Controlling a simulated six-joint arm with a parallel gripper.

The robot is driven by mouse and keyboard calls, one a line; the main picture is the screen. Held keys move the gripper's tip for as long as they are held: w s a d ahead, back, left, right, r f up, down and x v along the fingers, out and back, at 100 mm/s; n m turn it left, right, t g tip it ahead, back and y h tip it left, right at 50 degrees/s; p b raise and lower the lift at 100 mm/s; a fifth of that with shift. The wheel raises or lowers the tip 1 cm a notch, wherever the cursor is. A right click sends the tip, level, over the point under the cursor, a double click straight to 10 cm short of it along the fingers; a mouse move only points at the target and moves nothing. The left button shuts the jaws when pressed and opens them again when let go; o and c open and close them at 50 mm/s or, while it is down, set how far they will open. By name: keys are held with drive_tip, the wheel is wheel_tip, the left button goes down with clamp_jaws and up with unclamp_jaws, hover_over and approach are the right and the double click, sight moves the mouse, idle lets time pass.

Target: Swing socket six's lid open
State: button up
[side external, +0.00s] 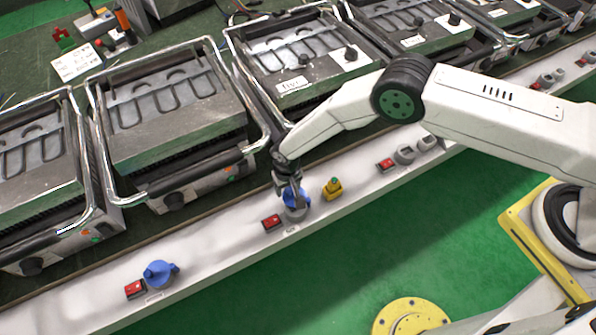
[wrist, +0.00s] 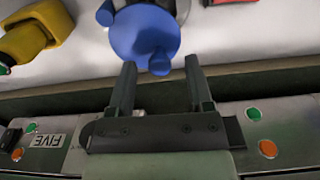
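A blue round lid (side external: 294,197) with a small tab sits on a grey socket on the white rail, under my gripper. It looks shut. The lid also shows at the top of the wrist view (wrist: 144,32), its tab pointing toward the gap between my fingers. My gripper (side external: 291,192) points down at this lid; in the wrist view its two fingers (wrist: 158,68) are apart with nothing clearly held between them. Whether the fingertips touch the lid I cannot tell. The socket's label is too small to read, so its number is not clear.
A yellow plug (side external: 332,188) stands right of the socket, a red switch (side external: 271,222) left of it. Another blue-lidded socket (side external: 158,273) sits farther left on the rail. Metal heating units (side external: 180,120) line the back; one is labelled FIVE (wrist: 48,140).

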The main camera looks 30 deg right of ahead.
sight(288, 190)
drive_tip(key=shift+r, duration=0.1)
drive_tip(key=shift+r, duration=3.8)
